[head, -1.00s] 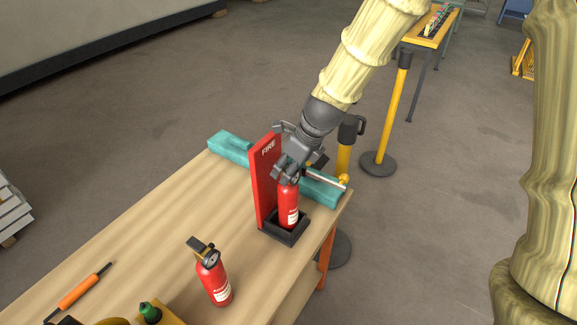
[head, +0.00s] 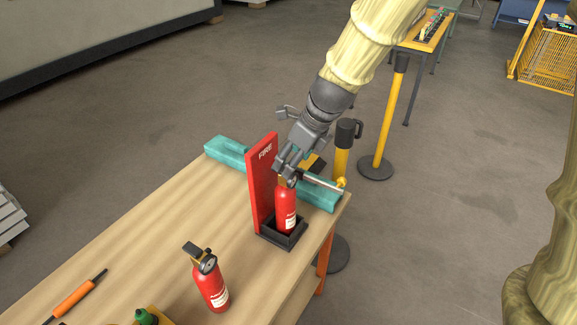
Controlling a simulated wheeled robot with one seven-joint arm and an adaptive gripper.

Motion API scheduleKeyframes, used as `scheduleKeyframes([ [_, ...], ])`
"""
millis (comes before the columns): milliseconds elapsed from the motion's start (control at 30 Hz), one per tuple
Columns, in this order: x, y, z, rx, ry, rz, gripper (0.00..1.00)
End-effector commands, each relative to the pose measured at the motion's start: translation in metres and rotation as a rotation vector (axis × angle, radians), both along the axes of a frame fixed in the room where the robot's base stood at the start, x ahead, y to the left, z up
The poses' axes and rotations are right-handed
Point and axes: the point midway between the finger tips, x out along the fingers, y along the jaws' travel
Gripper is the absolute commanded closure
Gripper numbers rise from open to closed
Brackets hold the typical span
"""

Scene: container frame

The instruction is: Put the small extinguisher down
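The small red extinguisher (head: 285,209) stands upright in the black tray (head: 268,238) at the foot of the red FIRE board (head: 262,186), near the table's right corner. My gripper (head: 287,168) is just above its top, reaching down from the upper right. It looks open, with its fingers close to the extinguisher's head; whether they touch it is hard to tell. A second red extinguisher (head: 211,287) with a black handle and gauge stands on the table nearer the front, apart from the tray.
A teal clamp-like block (head: 228,150) lies along the table's far edge behind the board, with a metal rod in front. An orange-handled tool (head: 75,299) lies at the left. Yellow posts (head: 388,120) stand beyond the table. The wooden tabletop (head: 150,225) is clear in the middle.

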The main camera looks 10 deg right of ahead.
Motion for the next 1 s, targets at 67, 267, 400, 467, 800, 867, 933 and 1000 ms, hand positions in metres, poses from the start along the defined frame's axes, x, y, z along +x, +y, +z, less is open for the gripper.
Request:
scheduleKeyframes([
  [67, -0.003, -0.003, 0.009, -0.001, -0.002, -0.001, 0.33],
  [267, -0.010, -0.010, 0.032, -0.002, -0.002, 0.000, 0.33],
  [400, -0.013, -0.014, 0.046, -0.001, -0.001, -0.001, 0.33],
  [467, -0.015, -0.015, 0.050, -0.001, -0.001, 0.000, 0.33],
  [800, -0.018, -0.018, 0.061, 0.000, 0.001, -0.001, 0.33],
  [867, -0.018, -0.018, 0.061, 0.000, 0.002, -0.001, 0.33],
  [933, -0.018, -0.018, 0.061, 0.000, 0.002, -0.001, 0.33],
  [1000, -0.018, -0.018, 0.060, 0.000, 0.002, -0.001, 0.33],
])
